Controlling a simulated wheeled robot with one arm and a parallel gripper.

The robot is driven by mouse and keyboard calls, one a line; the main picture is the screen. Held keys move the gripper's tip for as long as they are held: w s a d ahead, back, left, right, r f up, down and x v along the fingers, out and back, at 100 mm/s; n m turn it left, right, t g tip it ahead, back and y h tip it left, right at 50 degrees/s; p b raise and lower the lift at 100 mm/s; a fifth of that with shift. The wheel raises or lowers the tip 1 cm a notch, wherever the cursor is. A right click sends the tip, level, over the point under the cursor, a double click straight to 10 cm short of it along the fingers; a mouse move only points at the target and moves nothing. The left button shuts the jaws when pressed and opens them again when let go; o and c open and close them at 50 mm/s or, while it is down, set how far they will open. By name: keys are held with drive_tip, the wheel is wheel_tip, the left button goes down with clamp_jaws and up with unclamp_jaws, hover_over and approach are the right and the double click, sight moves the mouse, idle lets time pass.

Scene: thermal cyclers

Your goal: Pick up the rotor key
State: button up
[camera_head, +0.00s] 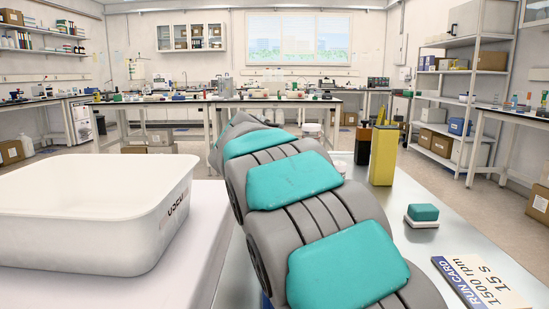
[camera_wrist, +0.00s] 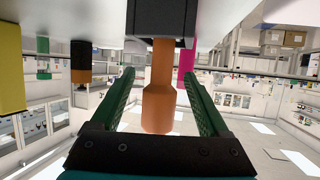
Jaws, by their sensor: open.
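An orange handle (camera_wrist: 158,95), which I take to be the rotor key, shows in the middle of the wrist view. It has a narrow neck and a wider end, and its neck meets a black block (camera_wrist: 158,23). My gripper (camera_wrist: 159,74) is open, with one green finger on each side of the handle. Gaps show between the handle and both fingers. The handle is not gripped. In the head view my arm hides the gripper, and I cannot make out this handle there.
A yellow block (camera_head: 383,156) and a dark block (camera_head: 363,145) stand beyond my arm on the bench. A teal-topped eraser-like block (camera_head: 423,213) and a run card (camera_head: 480,284) lie at right. A white tub (camera_head: 85,235) stands at left. A magenta item (camera_wrist: 186,62) shows near the right finger.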

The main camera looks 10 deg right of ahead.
drive_tip(key=shift+x, duration=0.95)
drive_tip(key=shift+r, duration=0.1)
clamp_jaws()
